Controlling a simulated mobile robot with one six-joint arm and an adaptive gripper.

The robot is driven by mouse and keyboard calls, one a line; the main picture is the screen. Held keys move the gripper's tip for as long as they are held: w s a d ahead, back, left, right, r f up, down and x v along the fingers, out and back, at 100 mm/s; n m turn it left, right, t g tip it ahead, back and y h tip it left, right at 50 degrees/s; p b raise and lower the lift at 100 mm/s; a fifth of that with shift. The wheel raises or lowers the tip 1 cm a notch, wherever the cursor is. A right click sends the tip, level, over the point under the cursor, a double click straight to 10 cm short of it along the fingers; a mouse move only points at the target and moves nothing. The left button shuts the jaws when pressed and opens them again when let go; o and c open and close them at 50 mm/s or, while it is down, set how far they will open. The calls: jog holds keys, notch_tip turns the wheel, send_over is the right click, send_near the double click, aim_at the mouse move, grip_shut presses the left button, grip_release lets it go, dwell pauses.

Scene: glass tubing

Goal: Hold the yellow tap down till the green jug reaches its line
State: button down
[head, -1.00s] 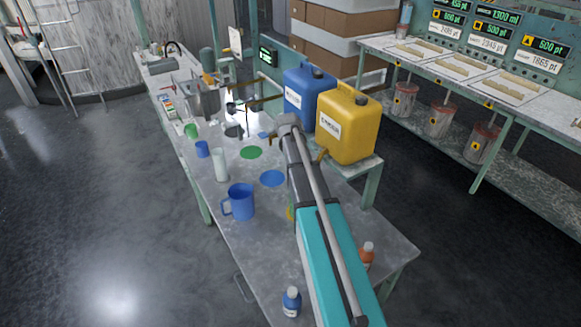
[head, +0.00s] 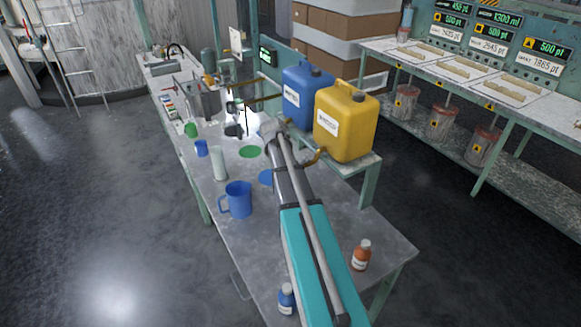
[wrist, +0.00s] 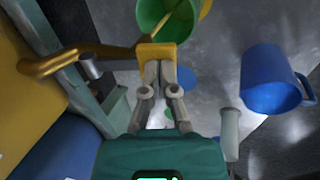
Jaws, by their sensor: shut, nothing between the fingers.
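The yellow tap's lever (wrist: 157,52) shows in the wrist view at the end of a brass pipe (wrist: 62,62). My gripper (wrist: 157,66) is shut and empty, its fingertips at the lever; I cannot tell how far down the lever is. The green jug (wrist: 150,14) is just beyond the lever, cut by the top edge. A thin yellowish streak shows inside it; its line and level cannot be read. In the head view, the yellow canister (head: 348,145) stands on a raised shelf, with its tap (head: 312,158) beside my arm. My arm hides the green jug there.
A blue jug (head: 237,200) and a white cylinder (head: 219,163) stand left of my arm. An orange bottle (head: 361,255) and a blue bottle (head: 286,297) stand near the table's front. A blue canister (head: 305,95) is beside the yellow one.

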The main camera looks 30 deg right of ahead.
jog(key=shift+s+d, duration=0.1)
jog(key=shift+d, duration=0.1)
dwell(0.3)
jog(key=shift+r+p, duration=0.8)
jog(key=shift+p, duration=0.05)
dwell(0.3)
jog(key=shift+a+r+p, duration=0.1)
jog(key=shift+r+p, duration=0.5)
jog(key=d+r+p+v, duration=0.1)
jog(key=d+p+v, duration=0.1)
jog(key=p+v, duration=1)
jog(key=shift+d+r+p, duration=0.15)
jog(key=shift+p, duration=0.15)
dwell(0.3)
